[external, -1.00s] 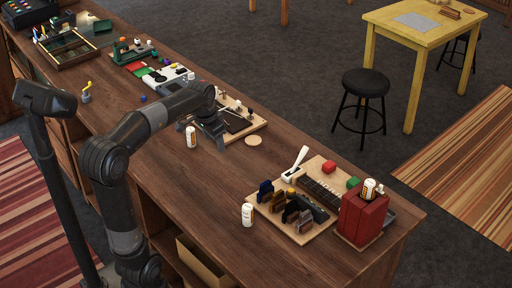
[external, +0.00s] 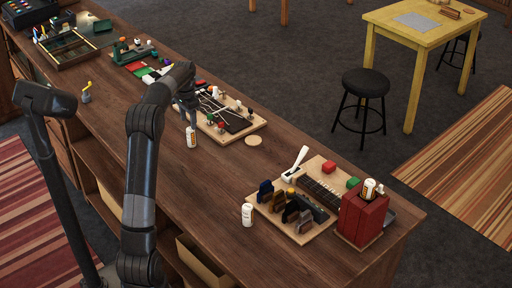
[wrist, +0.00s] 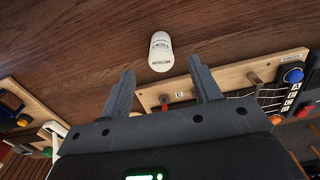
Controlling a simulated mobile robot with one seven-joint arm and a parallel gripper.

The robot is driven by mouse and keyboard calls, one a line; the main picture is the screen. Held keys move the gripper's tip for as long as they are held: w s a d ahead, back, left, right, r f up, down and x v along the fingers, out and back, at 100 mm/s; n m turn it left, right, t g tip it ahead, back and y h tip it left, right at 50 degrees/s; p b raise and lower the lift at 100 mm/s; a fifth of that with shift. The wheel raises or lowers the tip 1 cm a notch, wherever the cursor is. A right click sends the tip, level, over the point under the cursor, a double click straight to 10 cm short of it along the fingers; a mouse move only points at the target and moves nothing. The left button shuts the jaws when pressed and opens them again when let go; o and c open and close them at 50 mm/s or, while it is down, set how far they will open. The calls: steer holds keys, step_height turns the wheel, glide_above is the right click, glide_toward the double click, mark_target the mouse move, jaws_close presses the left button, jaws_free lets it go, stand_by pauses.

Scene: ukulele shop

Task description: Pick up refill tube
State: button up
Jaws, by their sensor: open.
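A white refill tube with an orange and dark label (external: 191,137) stands upright on the wooden counter, left of the middle. In the wrist view a white tube with printed text (wrist: 161,52) stands just beyond my fingertips, roughly between their lines. My gripper (external: 187,108) is open and empty above and behind the tube, and its two spread fingers (wrist: 162,68) show in the wrist view. I see no contact with the tube. A similar white tube (external: 247,214) stands nearer the front, and another (external: 369,188) sits in a red holder (external: 362,220).
A wooden board with a dark neck and knobs (external: 258,122) lies beside the tube, close to my fingers. A tool board (external: 320,232) fills the counter's near right. The counter between them is bare.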

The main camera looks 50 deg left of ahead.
mark_target(191, 137)
steer(key=f, duration=0.9)
steer(key=shift+w+f, duration=0.2)
steer(key=shift+f, duration=0.05)
steer(key=c, duration=1.1)
